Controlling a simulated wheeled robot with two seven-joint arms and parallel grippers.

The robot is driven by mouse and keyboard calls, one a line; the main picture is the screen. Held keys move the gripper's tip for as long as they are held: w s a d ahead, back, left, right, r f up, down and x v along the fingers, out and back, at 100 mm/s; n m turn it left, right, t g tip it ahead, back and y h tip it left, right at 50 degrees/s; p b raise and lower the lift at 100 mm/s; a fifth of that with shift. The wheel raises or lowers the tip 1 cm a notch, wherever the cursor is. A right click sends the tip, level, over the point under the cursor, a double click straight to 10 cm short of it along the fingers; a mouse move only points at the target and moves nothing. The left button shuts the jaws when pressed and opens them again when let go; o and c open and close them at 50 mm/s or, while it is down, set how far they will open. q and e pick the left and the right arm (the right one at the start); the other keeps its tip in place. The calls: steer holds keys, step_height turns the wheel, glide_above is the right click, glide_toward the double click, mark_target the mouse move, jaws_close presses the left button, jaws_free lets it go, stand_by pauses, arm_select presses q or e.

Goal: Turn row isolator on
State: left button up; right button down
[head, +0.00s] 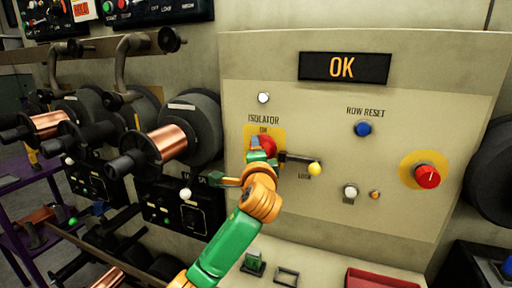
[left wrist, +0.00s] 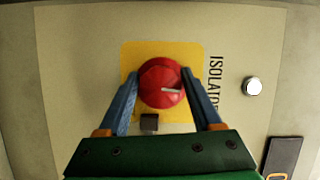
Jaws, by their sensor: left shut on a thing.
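The isolator is a round red knob (head: 267,145) on a yellow plate (head: 277,134) of the beige panel, under the word ISOLATOR. In the left wrist view the red knob (left wrist: 160,84) shows a white mark pointing right, towards the ISOLATOR lettering. My left gripper (head: 261,156) is at the knob; its blue fingers (left wrist: 160,76) are shut on it from both sides. The gripper hides part of the knob in the head view. A dark lock bar with a yellow ball end (head: 315,169) sticks out just right of the knob. My right gripper is not in view.
A display (head: 344,67) reads OK. The panel also has a blue row reset button (head: 363,129), a red knob (head: 427,176) on a yellow disc and a white button (head: 351,191). Copper spools (head: 172,142) jut out at the left. A red tray (head: 381,279) lies below.

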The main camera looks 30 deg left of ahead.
arm_select(q)
steer(key=shift+n+h+p, duration=0.3)
steer(key=shift+n, duration=0.2)
steer(key=shift+r, duration=0.1)
steer(key=o, duration=1.4)
steer(key=shift+w, duration=0.15)
steer(key=shift+c, duration=0.2)
steer(key=b+v, duration=0.2)
steer(key=v, duration=0.5)
